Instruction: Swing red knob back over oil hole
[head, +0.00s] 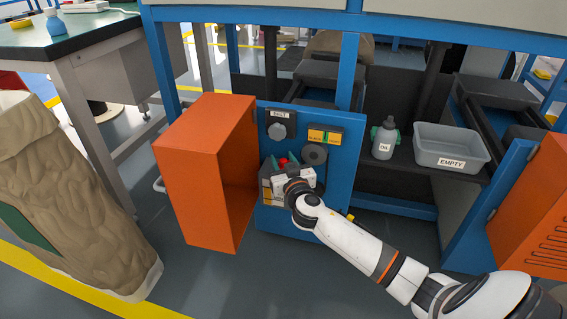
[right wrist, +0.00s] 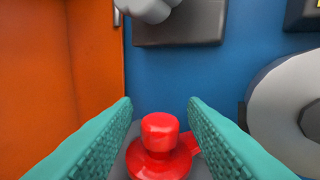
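The red knob (right wrist: 160,137) stands low in the middle of the right wrist view, on a grey round base, with a red part reaching to its right. It also shows small in the head view (head: 282,161), on the blue machine panel. My right gripper (right wrist: 160,103) is open, its teal fingers on either side of the knob with a gap on each side. In the head view the right gripper (head: 281,164) is at the panel. I cannot make out the oil hole. My left gripper is not in view.
An open orange door (head: 198,170) stands left of the panel. A grey round part (head: 314,154) and a MELT knob (head: 277,131) sit close to the gripper. An oil bottle (head: 384,138) and an EMPTY bin (head: 451,147) stand on the shelf to the right.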

